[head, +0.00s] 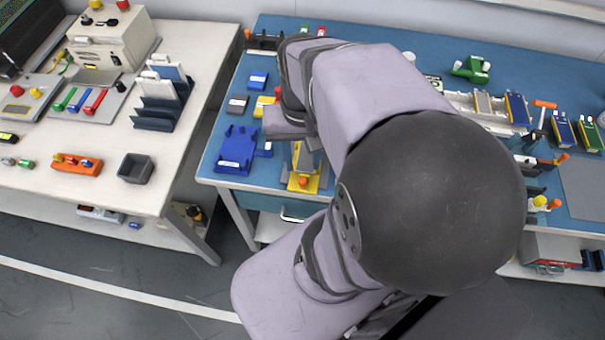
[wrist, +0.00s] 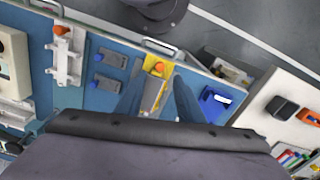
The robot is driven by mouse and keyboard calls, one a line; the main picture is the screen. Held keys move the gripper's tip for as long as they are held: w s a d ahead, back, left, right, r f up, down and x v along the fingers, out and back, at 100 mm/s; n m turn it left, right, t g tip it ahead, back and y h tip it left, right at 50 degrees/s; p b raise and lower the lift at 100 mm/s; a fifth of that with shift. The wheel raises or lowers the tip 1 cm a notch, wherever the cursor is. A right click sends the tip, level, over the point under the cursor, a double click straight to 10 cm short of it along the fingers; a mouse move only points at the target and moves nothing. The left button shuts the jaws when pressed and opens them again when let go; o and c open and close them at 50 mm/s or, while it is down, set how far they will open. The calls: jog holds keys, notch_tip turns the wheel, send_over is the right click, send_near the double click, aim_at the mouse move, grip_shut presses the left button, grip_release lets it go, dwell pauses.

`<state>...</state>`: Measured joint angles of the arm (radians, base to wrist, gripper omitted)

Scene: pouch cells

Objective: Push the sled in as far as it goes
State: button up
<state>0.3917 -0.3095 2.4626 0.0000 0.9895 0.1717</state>
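A yellow fixture (wrist: 153,58) with an orange knob (wrist: 158,68) stands at the table's front edge in the wrist view. A grey slab (wrist: 152,92), which looks like the sled, lies in line with it. In the head view the fixture (head: 293,185) and its orange knob (head: 303,181) show below my wrist. My gripper (wrist: 157,82) has two dark blue fingers spread apart, one on each side of the grey slab in the picture. I cannot tell whether either finger touches it or how deep the slab sits. In the head view my arm hides the fingers.
A blue fixture (head: 237,148) stands just left of the yellow one; it is on the right in the wrist view (wrist: 214,103). Small blue, grey and yellow blocks lie behind it. A white table (head: 180,190) stands left across a gap. Racks and cells crowd the right.

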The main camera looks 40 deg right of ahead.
aim_at(302, 180)
jog(key=shift+f+b, duration=0.95)
jog(key=shift+f, duration=2.7)
grip_shut()
